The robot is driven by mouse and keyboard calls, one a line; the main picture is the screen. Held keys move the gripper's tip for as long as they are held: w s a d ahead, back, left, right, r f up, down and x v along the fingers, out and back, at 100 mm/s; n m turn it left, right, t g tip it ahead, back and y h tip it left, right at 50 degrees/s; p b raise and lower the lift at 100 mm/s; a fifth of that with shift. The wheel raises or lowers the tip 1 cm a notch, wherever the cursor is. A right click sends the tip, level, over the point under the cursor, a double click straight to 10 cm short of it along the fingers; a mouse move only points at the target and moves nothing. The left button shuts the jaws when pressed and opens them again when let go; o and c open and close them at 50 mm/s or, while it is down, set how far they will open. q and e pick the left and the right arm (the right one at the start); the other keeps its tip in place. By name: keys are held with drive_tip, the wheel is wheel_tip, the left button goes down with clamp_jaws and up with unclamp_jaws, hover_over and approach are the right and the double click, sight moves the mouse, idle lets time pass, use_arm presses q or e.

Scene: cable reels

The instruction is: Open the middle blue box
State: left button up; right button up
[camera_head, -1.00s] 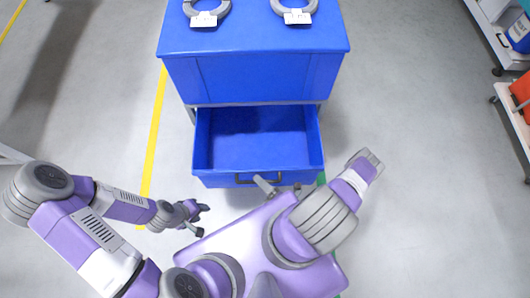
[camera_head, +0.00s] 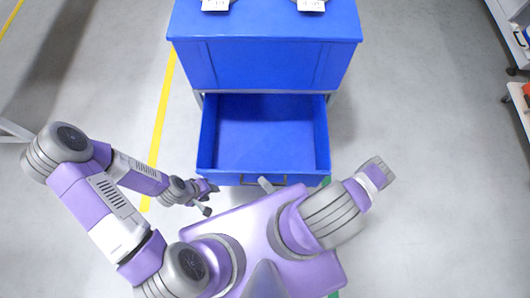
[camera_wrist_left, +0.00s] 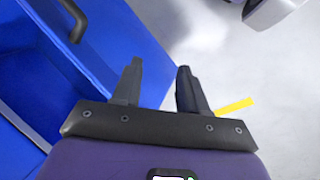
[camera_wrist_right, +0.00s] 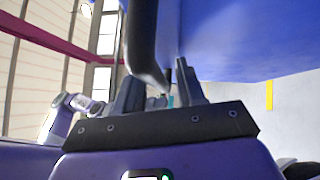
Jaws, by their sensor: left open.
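The blue box (camera_head: 322,150) is a drawer pulled well out of the blue cabinet (camera_head: 265,65), and it is empty inside. Its dark handle (camera_head: 248,182) is on the front face, and also shows in the left wrist view (camera_wrist_left: 76,18). My left gripper (camera_head: 208,190) is open and empty, left of the handle beside the drawer's front left corner. My right gripper (camera_wrist_right: 157,80) is mostly hidden by my body in the head view. In the right wrist view its fingers are apart, with the dark handle bar (camera_wrist_right: 143,45) reaching down at them.
Two grey cable reels with white labels (camera_head: 215,5) (camera_head: 311,5) lie on the cabinet top. A shelf with goods (camera_head: 518,50) stands at the far right.

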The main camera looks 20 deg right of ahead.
drive_tip(key=v, duration=0.7)
drive_tip(key=shift+s, duration=0.25)
drive_tip(key=shift+d, duration=0.1)
idle(0.4)
